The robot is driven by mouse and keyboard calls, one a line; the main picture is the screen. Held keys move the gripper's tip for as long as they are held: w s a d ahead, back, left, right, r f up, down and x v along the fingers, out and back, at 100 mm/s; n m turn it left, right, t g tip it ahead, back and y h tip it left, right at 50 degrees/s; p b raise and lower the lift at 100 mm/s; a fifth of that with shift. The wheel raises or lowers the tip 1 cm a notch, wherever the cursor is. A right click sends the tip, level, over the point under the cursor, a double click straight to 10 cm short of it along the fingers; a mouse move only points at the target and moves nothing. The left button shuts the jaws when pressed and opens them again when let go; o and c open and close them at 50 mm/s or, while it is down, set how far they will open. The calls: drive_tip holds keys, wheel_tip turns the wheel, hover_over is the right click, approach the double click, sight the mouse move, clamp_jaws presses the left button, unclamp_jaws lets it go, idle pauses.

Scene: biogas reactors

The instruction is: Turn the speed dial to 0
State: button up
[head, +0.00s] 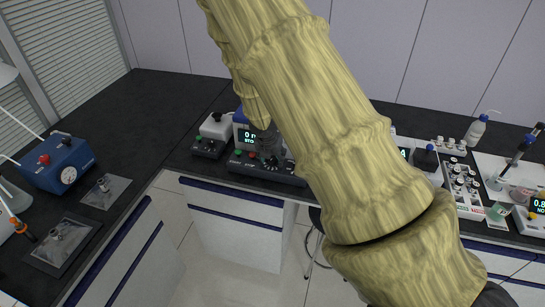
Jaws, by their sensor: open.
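A black control unit (262,171) stands on the dark bench near its front edge. It has a lit display (248,136) with partly hidden characters, and small red and green buttons on its front. My arm crosses the middle of the view and covers the unit's right side. My gripper (271,150), a dark grey shape beside the arm, is over the unit's front and is open. Its fingertips blend into the dark panel, so I cannot tell whether they touch anything. The speed dial cannot be made out; it may be hidden behind my gripper or arm.
A small white-and-black device (212,134) stands just left of the unit. A blue box with a gauge (58,163) is on the left bench. Bottles, a vial rack (465,185) and another display instrument (535,210) crowd the right side. The back left bench is clear.

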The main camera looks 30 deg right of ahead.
drive_tip(key=c, duration=1)
drive_tip(key=shift+f+n+b, duration=0.3)
drive_tip(key=shift+n+b, duration=0.4)
drive_tip(key=shift+b, duration=0.55)
drive_tip(key=n+t+y+b, duration=0.1)
drive_tip(key=n+b, duration=0.1)
drive_tip(key=b, duration=0.1)
drive_tip(key=shift+r+n+b, duration=0.25)
drive_tip(key=shift+n+b, duration=0.3)
drive_tip(key=shift+n, duration=0.05)
drive_tip(key=o, duration=1)
drive_tip(key=shift+r, duration=0.15)
drive_tip(key=v, duration=1.1)
drive_tip(key=shift+s+r, duration=0.25)
drive_tip(key=shift+r, duration=0.1)
